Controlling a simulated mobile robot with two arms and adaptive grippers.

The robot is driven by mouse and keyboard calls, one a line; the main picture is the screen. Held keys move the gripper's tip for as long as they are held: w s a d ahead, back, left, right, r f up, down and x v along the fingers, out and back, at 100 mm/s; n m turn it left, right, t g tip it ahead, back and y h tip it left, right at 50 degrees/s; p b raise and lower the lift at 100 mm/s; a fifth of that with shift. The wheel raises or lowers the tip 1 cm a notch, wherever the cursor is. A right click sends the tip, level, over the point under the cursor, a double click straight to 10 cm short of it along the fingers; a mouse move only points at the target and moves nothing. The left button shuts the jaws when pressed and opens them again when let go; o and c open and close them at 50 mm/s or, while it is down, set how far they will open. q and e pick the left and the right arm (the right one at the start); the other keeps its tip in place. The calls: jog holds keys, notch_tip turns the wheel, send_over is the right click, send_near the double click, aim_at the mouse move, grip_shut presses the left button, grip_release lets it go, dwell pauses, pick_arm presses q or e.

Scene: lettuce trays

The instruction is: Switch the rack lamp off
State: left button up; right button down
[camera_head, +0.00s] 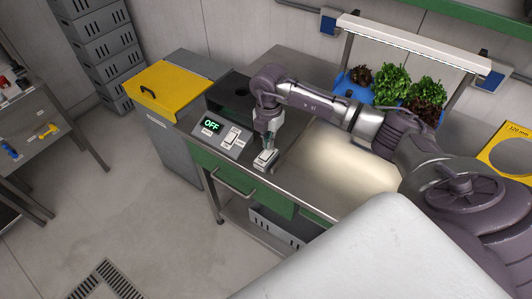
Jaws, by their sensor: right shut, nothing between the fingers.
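The rack lamp (415,42) is a long white bar on posts above several lettuce plants. A pale strip runs along its lower edge, and the bench below has a bright, warm patch. A control panel on the bench has a display (211,125) reading OFF in green and a white rocker switch (231,137) beside it. A second white switch (265,158) sits on a small base further right. My right gripper (266,145) points down just above this second switch, shut and empty. I cannot tell whether it touches. My left gripper is not in view.
The steel bench (340,175) is clear right of the switches. A yellow-lidded bin (168,86) stands at its left end. Lettuces (390,85) in blue holders stand behind my right arm. Grey crates (98,40) are stacked at the back left. The floor is open.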

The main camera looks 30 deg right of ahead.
jog(key=shift+f+b, duration=0.85)
jog(key=shift+f, duration=0.4)
dwell(0.5)
jog(key=shift+r, duration=0.2)
jog(key=shift+r+p, duration=2.7)
jog(key=shift+r, duration=0.7)
